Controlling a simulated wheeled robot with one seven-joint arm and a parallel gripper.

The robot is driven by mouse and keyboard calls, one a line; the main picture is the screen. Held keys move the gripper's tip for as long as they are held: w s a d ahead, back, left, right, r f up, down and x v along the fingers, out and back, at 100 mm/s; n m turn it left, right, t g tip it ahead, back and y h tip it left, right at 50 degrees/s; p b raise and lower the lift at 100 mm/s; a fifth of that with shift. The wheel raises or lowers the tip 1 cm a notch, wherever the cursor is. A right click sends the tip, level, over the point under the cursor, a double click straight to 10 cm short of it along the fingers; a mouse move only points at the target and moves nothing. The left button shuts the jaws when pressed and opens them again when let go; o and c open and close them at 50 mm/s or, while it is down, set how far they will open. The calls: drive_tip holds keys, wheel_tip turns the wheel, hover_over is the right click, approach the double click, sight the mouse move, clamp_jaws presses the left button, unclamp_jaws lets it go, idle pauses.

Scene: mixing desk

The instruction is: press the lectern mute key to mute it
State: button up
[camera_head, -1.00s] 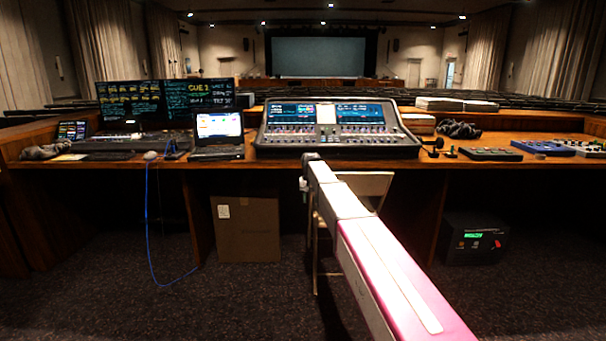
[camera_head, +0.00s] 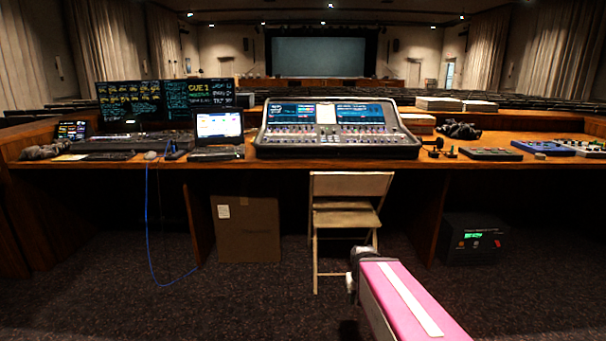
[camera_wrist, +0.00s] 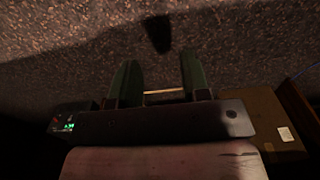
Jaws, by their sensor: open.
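The mixing console (camera_head: 338,130) stands on the wooden desk, its two screens lit and rows of small keys below. The lectern mute key is too small to pick out, and I cannot tell whether it is on the console or on one of the key boxes to the right. My gripper shows in the wrist view (camera_wrist: 160,60) with its two dark fingers apart and nothing between them, above the carpet. In the head view my arm ends low in front of the desk, right of the folding chair, well away from the console.
The folding chair (camera_head: 345,205) stands before the desk. A cardboard box (camera_head: 247,228) and a black unit with a green display (camera_head: 475,240) are beneath it. A laptop (camera_head: 218,130), a dark key box (camera_head: 490,154) and a blue box (camera_head: 543,147) are on the desk.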

clamp_jaws()
idle(1.7)
